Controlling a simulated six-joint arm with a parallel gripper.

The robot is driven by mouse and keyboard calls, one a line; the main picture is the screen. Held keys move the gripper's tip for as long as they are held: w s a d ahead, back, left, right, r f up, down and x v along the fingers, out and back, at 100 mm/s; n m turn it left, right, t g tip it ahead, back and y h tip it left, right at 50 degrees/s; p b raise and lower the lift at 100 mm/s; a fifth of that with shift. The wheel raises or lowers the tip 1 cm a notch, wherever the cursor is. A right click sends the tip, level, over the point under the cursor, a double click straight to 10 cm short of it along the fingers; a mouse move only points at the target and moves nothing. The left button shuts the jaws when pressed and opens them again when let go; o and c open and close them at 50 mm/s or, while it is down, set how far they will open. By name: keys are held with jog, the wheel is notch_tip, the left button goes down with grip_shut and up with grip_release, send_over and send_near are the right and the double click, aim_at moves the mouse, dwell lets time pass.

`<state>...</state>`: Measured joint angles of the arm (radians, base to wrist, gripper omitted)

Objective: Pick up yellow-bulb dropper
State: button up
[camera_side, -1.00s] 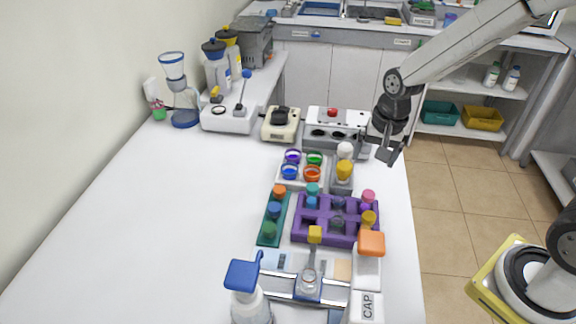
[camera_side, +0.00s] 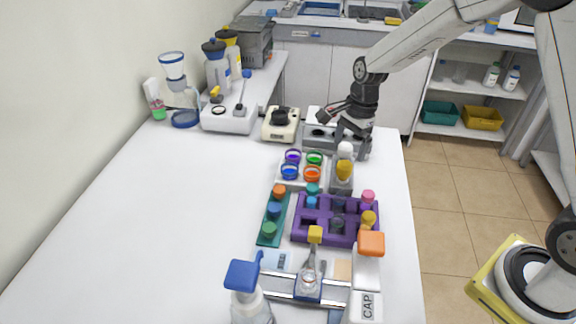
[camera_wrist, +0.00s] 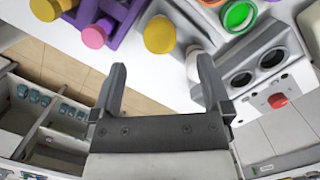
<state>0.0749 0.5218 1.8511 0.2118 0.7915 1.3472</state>
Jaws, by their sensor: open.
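The yellow-bulb dropper (camera_side: 343,171) stands upright in a small grey holder (camera_side: 342,187), beside a white-bulb dropper (camera_side: 345,150) behind it. In the wrist view its yellow bulb (camera_wrist: 160,34) shows just beyond and between the fingertips. The white bulb (camera_wrist: 193,65) is close to the right finger. My gripper (camera_side: 353,147) is open and empty, above the table at the holder's far end, apart from the yellow bulb. It also shows in the wrist view (camera_wrist: 161,66). The dropper's lower part is hidden in the holder.
A purple rack (camera_side: 298,236) with coloured caps is in front of the holder. Coloured cups (camera_side: 312,173) are to its left. A white device with a red knob (camera_wrist: 277,101) stands near my gripper. The table's left side is clear.

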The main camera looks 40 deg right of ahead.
aim_at(346, 162)
jog(key=shift+a+f, duration=0.15)
jog(key=shift+f, duration=0.7)
jog(key=shift+a+f, duration=0.15)
jog(key=shift+f, duration=1.15)
jog(key=shift+a+f, duration=0.1)
jog(key=shift+f, duration=1.2)
jog(key=c, duration=0.8)
